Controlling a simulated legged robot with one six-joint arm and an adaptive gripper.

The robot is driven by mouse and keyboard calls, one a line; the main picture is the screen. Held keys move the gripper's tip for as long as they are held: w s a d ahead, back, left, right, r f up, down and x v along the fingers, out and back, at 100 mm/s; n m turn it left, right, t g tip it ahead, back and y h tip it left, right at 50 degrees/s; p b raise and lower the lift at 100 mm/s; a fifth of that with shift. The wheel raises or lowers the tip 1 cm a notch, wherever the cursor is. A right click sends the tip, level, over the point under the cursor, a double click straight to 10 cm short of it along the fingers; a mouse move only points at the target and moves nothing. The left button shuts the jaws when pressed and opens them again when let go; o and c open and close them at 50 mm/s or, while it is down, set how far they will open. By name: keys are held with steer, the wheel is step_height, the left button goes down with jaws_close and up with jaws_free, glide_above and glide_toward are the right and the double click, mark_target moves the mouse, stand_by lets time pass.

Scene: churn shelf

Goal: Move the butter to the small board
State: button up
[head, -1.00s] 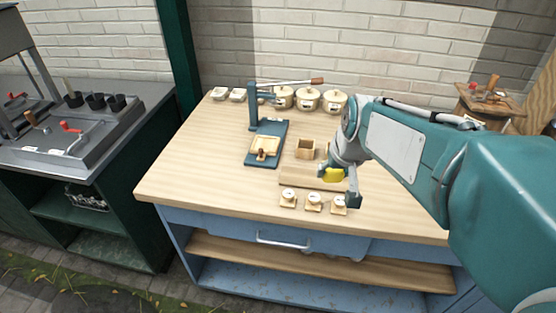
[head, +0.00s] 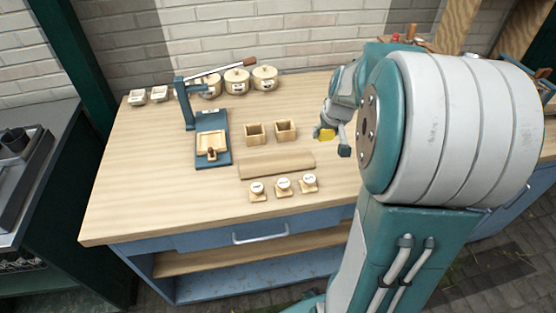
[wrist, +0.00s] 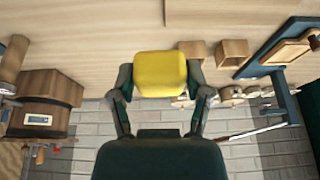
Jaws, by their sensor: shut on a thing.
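My gripper (head: 334,142) is shut on the yellow butter (head: 326,134), a block with rounded edges. In the wrist view the butter (wrist: 160,74) sits between both fingers. In the head view the gripper holds it to the right of two open wooden boxes and a plain, flat wooden board (head: 277,165). The board is apart from the butter, and its top is bare. The exact height of the butter above the table is hard to tell.
Two wooden boxes (head: 254,133) (head: 286,130) stand behind the board, and several round-topped pieces (head: 283,186) stand in front. A blue press (head: 213,140) with a wooden tray is at left. Lidded pots (head: 237,82) line the back. The table's right front is clear.

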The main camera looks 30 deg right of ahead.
steer(key=w+a+f, duration=0.3)
steer(key=w+a, duration=0.2)
steer(key=a, duration=0.2)
glide_above(275, 162)
steer(key=s+d, duration=0.1)
steer(key=s, duration=0.1)
step_height(275, 162, down, 5)
steer(key=shift+w+d+f, duration=0.1)
steer(key=shift+w+a+f, duration=0.15)
steer(key=shift+a, duration=0.1)
steer(key=f, duration=0.2)
steer(key=a+f, duration=0.1)
steer(key=shift+w+f, duration=0.2)
steer(key=shift+f, duration=0.15)
steer(key=shift+d, duration=0.15)
steer(key=o, duration=1.1)
steer(key=shift+f, duration=0.1)
steer(key=shift+o, duration=0.2)
